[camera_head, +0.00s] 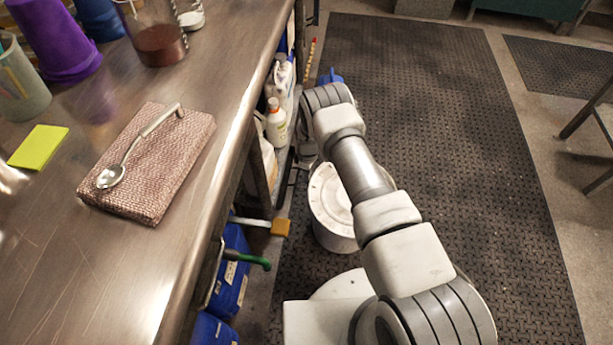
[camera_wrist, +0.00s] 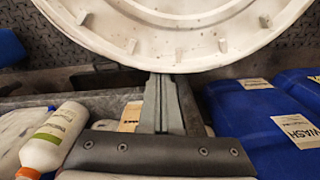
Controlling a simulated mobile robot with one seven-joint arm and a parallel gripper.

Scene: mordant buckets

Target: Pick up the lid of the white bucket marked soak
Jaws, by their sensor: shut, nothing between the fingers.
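A white bucket (camera_head: 335,232) stands on the dark mat beside the bench, partly hidden behind my arm. Its round white lid (camera_head: 328,195) is on top. In the wrist view the lid (camera_wrist: 180,48) fills the upper part, with small raised tabs around its rim. My gripper (camera_wrist: 166,78) is shut and empty, its fingertips at the lid's near edge in that view; I cannot tell whether they touch it. In the head view the gripper is mostly hidden by the arm. No "soak" marking is legible.
The metal bench (camera_head: 190,185) runs along the left, with white bottles (camera_head: 276,122) on a shelf below. Blue containers (camera_head: 232,270) stand under the bench; one in the wrist view (camera_wrist: 245,115) has a label reading WASH. The ribbed mat (camera_head: 450,130) to the right is clear.

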